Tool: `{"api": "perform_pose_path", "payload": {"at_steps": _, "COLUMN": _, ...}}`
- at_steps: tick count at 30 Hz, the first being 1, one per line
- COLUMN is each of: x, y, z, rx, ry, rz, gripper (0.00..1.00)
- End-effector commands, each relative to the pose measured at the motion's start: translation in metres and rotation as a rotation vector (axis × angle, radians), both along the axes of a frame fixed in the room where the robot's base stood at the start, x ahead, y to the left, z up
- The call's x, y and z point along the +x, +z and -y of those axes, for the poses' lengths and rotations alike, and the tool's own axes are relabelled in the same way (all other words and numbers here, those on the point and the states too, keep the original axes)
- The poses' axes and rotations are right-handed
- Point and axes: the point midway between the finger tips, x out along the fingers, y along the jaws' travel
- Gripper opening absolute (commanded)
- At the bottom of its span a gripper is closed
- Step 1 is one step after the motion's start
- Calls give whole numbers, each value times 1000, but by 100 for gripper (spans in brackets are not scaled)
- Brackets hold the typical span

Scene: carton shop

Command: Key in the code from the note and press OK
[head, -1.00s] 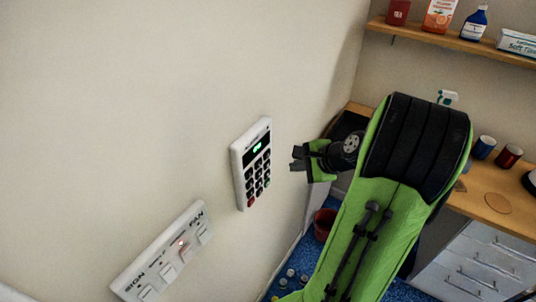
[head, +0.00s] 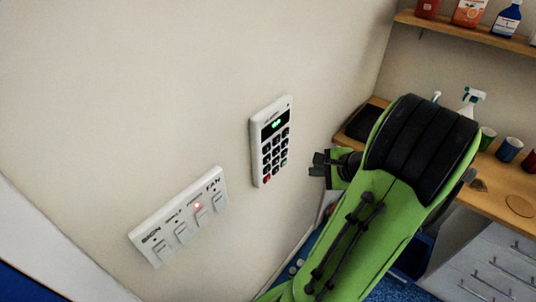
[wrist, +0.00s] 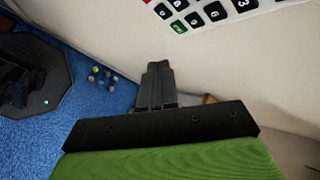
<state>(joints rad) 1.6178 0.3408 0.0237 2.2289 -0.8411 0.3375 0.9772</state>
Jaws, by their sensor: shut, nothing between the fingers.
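The white keypad (head: 271,142) is on the pale wall, with dark keys, a red key (head: 267,180) and a green key (head: 284,162) at its bottom. Its display (head: 276,123) glows green, but I cannot read it. My gripper (head: 317,166) is shut and empty, to the right of the keypad's lower part and apart from it. In the wrist view the shut fingertips (wrist: 158,68) are below the keypad (wrist: 215,22), which is cut off by the top edge. The green key (wrist: 179,27) shows there near the fingertips. I see no note with a code in these views.
A switch panel (head: 180,218) with several rocker switches and a red light is on the wall, lower left of the keypad. A wooden counter (head: 487,183) with cups and a spray bottle stands at the right, below a shelf (head: 470,40).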

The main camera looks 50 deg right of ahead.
Motion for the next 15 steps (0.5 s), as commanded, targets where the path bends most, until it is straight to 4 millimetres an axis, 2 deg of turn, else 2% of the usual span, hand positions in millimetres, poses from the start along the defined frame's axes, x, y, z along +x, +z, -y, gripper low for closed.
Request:
{"api": "perform_pose_path", "payload": {"at_steps": 7, "x": 9, "y": 0, "z": -1, "rx": -1, "ry": 3, "rz": -1, "gripper": 0}}
{"api": "perform_pose_path", "payload": {"at_steps": 15, "x": 49, "y": 0, "z": -5, "rx": -2, "ry": 7, "rz": -1, "gripper": 0}}
